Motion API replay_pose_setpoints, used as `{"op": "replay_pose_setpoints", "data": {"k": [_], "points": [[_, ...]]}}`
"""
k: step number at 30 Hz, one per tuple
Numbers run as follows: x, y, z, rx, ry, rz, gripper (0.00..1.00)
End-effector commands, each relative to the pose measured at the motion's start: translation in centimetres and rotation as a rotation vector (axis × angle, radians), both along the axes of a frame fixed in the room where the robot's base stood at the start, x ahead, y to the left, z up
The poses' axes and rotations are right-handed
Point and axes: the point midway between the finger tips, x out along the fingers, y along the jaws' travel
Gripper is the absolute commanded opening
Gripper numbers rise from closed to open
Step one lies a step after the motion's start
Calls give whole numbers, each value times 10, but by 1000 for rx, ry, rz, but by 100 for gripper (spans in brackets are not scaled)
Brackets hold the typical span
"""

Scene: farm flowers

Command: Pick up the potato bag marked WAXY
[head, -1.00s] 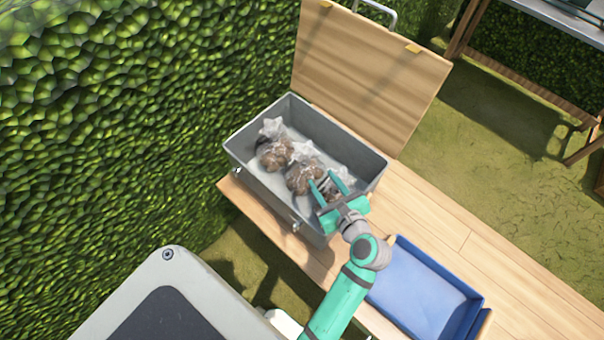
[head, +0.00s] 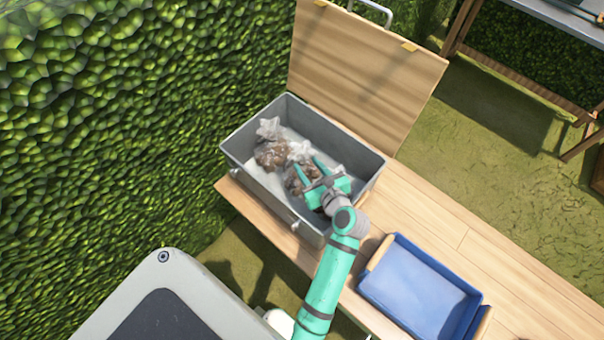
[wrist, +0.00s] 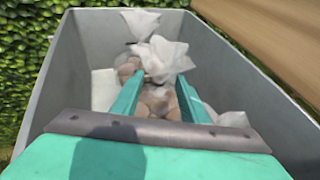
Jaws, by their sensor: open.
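Clear plastic bags of brown potatoes lie in a grey open box (head: 240,153). One bag (head: 270,154) lies toward the left end of the box; in the wrist view it is at the back (wrist: 128,66). A middle bag (head: 300,181) has its white tied top up and lies between the fingers of my gripper (head: 306,168). In the wrist view my open gripper (wrist: 160,80) straddles this bag (wrist: 158,103). Clear plastic of another bag (wrist: 235,119) shows right of the right finger; my gripper mostly hides it in the head view. No WAXY marking is readable.
The box's wooden lid (head: 365,75) stands open behind it. The box walls surround my gripper closely. A blue tray (head: 420,290) sits on the wooden bench (head: 450,230) to the right. A green hedge (head: 130,120) is on the left.

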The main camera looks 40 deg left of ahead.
Motion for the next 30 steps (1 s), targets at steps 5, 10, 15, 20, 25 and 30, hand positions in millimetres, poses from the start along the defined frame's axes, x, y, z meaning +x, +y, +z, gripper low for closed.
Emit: {"op": "replay_pose_setpoints", "data": {"k": [5,10,15,20,25,30], "points": [[9,19,-8,-1,-1,2,40],[11,23,-11,0,-1,0,40],[11,23,-11,0,-1,0,36],[11,22,-11,0,-1,0,0],[11,22,-11,0,-1,0,0],[11,22,-10,0,-1,0,0]]}}
